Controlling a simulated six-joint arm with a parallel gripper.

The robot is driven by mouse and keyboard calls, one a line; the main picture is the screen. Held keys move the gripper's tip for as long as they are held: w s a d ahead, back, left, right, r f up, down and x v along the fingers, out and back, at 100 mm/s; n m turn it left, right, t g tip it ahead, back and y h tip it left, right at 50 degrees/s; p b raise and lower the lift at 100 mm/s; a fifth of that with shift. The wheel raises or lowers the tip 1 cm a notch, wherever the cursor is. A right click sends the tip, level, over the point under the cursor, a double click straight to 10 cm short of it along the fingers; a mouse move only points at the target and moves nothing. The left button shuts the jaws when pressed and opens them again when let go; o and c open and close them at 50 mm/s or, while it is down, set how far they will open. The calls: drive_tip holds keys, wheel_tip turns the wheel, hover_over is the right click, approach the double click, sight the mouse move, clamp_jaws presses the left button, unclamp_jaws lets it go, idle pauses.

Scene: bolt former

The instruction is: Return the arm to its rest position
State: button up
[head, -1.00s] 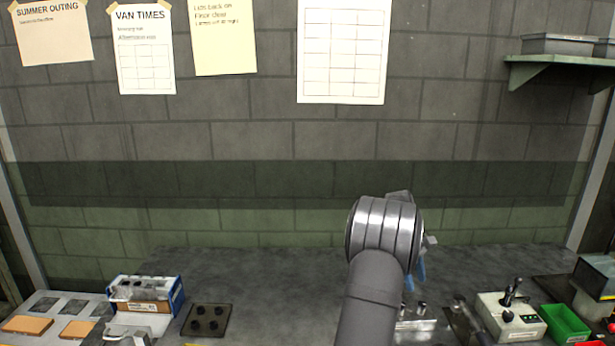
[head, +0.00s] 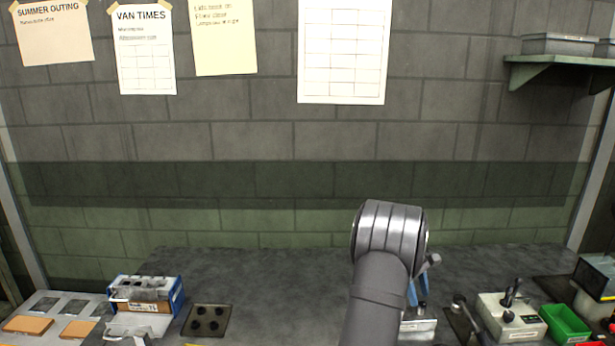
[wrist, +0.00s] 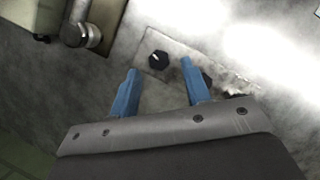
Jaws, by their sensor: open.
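My gripper (wrist: 158,78) shows in the wrist view as two blue fingers, spread apart with nothing between them. Below them in that view lies a pale metal plate (wrist: 185,60) with a dark round knob or bolt head (wrist: 157,60) on it, seen just beyond the fingertips. In the head view my arm rises from the bottom edge, right of centre. It hides most of my gripper, and only a bit of blue finger (head: 413,293) shows at its right side.
Right of my arm stand a control box (head: 511,318) with a joystick and a green bin (head: 565,324). On the left are a blue-edged box (head: 145,293), a dark plate with several round knobs (head: 207,320) and a grey tray. The bench middle is clear.

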drive_tip(key=v, duration=1.7)
drive_tip(key=x, duration=1.8)
drive_tip(key=shift+s+f, duration=0.1)
drive_tip(key=shift+f, duration=0.05)
drive_tip(key=shift+s+a+n+t+h, duration=0.15)
drive_tip(key=shift+n+t+h, duration=0.15)
drive_tip(key=shift+n, duration=0.7)
drive_tip(key=n+t, duration=0.1)
drive_tip(key=n, duration=0.2)
drive_tip(key=shift+s+a+n+h, duration=0.1)
drive_tip(key=shift+s+n+h, duration=0.05)
drive_tip(key=shift+n+h, duration=0.2)
drive_tip(key=n+t, duration=0.1)
drive_tip(key=n, duration=0.1)
drive_tip(key=n+t, duration=0.1)
drive_tip(key=n, duration=0.1)
drive_tip(key=n+t, duration=0.1)
drive_tip(key=n, duration=0.2)
drive_tip(key=shift+s, duration=0.4)
drive_tip(key=shift+a+r, duration=0.2)
drive_tip(key=shift+r, duration=0.35)
